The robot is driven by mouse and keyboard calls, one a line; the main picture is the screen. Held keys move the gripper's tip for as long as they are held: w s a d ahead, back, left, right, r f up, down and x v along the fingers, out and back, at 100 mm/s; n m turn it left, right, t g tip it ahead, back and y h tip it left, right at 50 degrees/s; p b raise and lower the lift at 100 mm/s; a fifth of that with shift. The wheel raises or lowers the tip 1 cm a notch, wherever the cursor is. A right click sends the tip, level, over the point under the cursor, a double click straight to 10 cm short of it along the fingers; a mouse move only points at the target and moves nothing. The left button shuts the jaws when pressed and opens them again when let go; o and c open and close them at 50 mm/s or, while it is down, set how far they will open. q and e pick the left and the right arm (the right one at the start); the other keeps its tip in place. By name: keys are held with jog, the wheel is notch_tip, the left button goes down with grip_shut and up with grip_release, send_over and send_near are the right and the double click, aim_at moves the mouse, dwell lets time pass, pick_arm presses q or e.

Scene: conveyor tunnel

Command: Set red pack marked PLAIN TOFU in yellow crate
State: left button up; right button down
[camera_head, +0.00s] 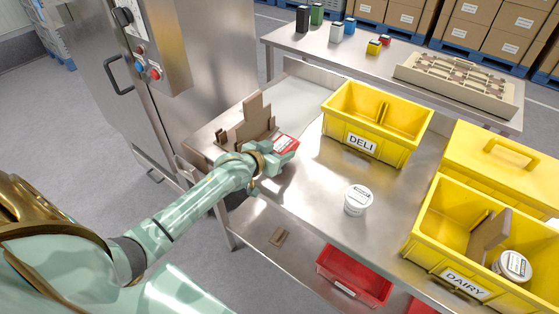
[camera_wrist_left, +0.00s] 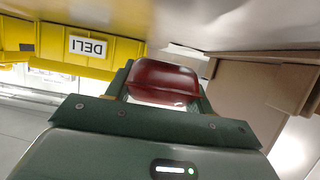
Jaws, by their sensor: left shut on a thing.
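My left gripper (camera_head: 275,158) is shut on a red pack (camera_head: 286,143) with a white label too small to read. In the left wrist view the dark red pack (camera_wrist_left: 165,82) sits between the fingers. The pack is beside brown cardboard pieces on the steel table, left of the crates. I cannot tell whether it touches the table. A yellow crate marked DELI (camera_head: 362,143) stands to its right, open, with a divider and no goods visible in it. Another yellow crate marked DAIRY (camera_head: 464,283) stands at the lower right, holding a white tub and a brown divider. My right gripper is not in view.
A white tub (camera_head: 358,200) stands on the steel table (camera_head: 310,205) between the crates. Folded brown cardboard (camera_head: 248,127) stands just behind my left gripper. A yellow lid (camera_head: 500,160) lies at the right. Red bins (camera_head: 352,276) are below. Small packs stand on the back table.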

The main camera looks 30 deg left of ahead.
pick_arm(q)
jog(key=f, duration=0.3)
jog(key=shift+w+a+f, duration=0.1)
jog(key=shift+w, duration=0.1)
jog(key=o, duration=0.9)
jog(key=shift+f, duration=0.15)
jog(key=o, duration=0.5)
jog(key=shift+c, duration=0.2)
